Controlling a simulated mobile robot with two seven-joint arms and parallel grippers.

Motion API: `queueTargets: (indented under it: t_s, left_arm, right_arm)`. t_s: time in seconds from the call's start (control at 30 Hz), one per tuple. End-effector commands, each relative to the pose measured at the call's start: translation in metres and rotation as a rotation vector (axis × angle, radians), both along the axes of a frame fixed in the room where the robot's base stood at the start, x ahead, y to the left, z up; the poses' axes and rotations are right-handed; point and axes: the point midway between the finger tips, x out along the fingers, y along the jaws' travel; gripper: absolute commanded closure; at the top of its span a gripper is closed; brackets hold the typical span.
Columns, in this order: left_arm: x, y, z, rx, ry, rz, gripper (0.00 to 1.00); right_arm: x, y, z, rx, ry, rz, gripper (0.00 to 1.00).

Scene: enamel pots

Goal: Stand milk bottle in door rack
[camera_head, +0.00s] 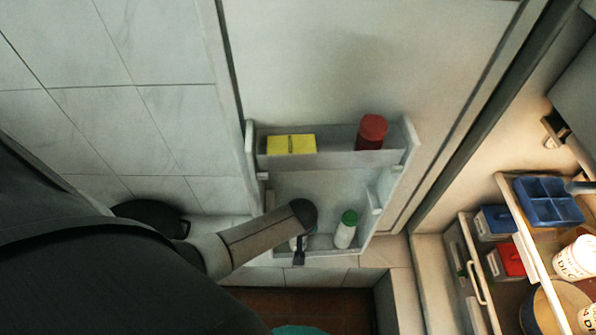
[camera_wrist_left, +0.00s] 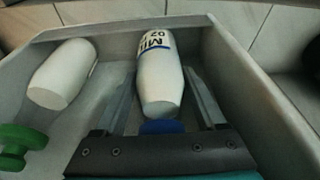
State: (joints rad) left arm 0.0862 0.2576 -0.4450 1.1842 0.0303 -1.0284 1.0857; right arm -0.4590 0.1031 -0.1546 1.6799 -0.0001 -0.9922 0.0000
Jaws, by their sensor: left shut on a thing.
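The white milk bottle (camera_wrist_left: 158,75) has dark blue lettering and a blue cap (camera_wrist_left: 162,127) in the left wrist view. Its cap end is near my left gripper (camera_wrist_left: 165,110), whose fingers lie on both sides of the bottle; the gripper is shut on it. The bottle's body reaches down into the grey door rack (camera_wrist_left: 250,75), beside its wall; I cannot tell whether its base touches the floor. In the head view my left gripper (camera_head: 300,252) is at the left part of the lower door rack (camera_head: 335,254), and my arm hides most of the bottle. My right gripper is not in view.
A white bottle (camera_head: 345,236) with a green cap stands to the right in the same rack. The upper rack holds a yellow box (camera_head: 291,144) and a red container (camera_head: 371,132). Shelves with a blue divided tray (camera_head: 548,201) and white tubs (camera_head: 577,258) are at right.

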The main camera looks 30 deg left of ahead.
Motion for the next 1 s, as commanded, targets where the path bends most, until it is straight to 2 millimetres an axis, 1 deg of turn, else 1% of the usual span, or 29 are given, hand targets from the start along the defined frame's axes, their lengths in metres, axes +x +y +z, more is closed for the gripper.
queueTargets:
  t_s: [0.3, 0.33, 0.53, 0.57, 0.77, 0.93, 0.97, 1.0]
  left_arm:
    - [0.0018, -0.0003, 0.0008, -0.001, -0.004, -0.001, 1.00]
    - [0.0018, -0.0003, 0.0008, -0.001, -0.004, -0.001, 0.25]
    - [0.0010, -0.0002, 0.0002, 0.000, -0.003, -0.001, 0.02]
    - [0.0009, -0.0002, 0.0002, 0.000, -0.001, 0.000, 0.00]
    - [-0.0014, -0.0002, -0.0013, 0.000, 0.004, 0.000, 0.00]
    - [-0.0014, -0.0007, 0.0019, 0.000, 0.002, 0.000, 0.00]
    - [-0.0015, -0.0009, 0.0032, 0.000, 0.002, 0.000, 0.00]
    - [-0.0018, -0.0011, 0.0050, 0.000, 0.002, 0.000, 0.00]
  right_arm:
    - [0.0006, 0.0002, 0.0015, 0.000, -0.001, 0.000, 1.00]
    - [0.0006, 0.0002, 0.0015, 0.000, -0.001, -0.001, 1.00]
    - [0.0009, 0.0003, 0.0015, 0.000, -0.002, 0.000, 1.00]
    - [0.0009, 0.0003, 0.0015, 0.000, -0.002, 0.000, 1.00]
    - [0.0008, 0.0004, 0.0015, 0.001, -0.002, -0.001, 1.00]
    - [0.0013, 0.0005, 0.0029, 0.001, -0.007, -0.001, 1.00]
    - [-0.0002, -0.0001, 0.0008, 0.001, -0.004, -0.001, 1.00]
    - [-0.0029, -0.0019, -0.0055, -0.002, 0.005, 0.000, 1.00]
